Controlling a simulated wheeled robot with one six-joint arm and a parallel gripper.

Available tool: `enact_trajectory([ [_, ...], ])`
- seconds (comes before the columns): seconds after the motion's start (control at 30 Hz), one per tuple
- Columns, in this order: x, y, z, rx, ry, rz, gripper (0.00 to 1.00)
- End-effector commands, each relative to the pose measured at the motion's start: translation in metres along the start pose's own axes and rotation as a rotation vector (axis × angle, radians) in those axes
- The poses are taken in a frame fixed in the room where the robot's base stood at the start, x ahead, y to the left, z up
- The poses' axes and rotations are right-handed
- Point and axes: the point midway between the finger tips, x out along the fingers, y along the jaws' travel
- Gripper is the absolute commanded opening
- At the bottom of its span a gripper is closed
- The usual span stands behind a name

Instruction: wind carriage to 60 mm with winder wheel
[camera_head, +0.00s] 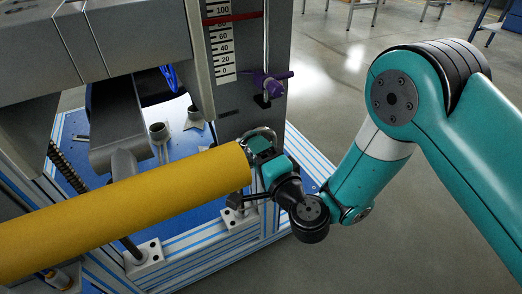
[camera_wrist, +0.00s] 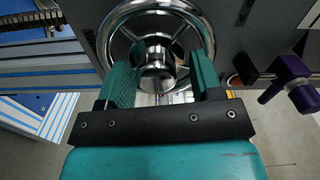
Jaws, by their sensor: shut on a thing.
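The chrome winder wheel (camera_wrist: 200,22) fills the upper middle of the wrist view, with its spokes and round hub (camera_wrist: 155,60). My gripper (camera_wrist: 161,76) is shut on the wheel, its teal fingers on either side of the hub. In the head view only part of the wheel rim (camera_head: 268,131) shows above my gripper (camera_head: 262,156); the yellow cylinder hides some of it. The upright scale (camera_head: 223,50) is marked from 0 to 100. A red bar (camera_head: 235,17) crosses it between the 100 and 80 marks. Whether the bar marks the carriage, I cannot tell.
A large yellow cylinder (camera_head: 120,215) crosses the head view, ending close to my gripper. A purple clamp knob (camera_head: 270,84) sits on a rod right of the scale; a purple knob also shows in the wrist view (camera_wrist: 290,80). Open floor (camera_head: 330,90) lies to the right.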

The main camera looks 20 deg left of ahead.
Motion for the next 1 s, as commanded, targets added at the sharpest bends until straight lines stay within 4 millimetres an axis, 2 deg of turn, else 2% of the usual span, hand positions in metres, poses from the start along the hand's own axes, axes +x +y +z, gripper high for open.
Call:
enact_trajectory([
  [0.17,0.0045,-0.0007,-0.0006,-0.028,-0.001,-0.014,0.35],
  [0.4,0.0047,-0.0034,0.0,-0.432,0.0,-0.01,0.3],
  [0.5,0.0052,-0.0009,-0.0001,-0.527,0.001,-0.01,0.3],
  [0.87,0.0054,0.0017,-0.0007,-0.58,0.003,-0.009,0.3],
  [1.0,0.0052,-0.002,-0.0011,-0.729,0.002,-0.006,0.29],
])
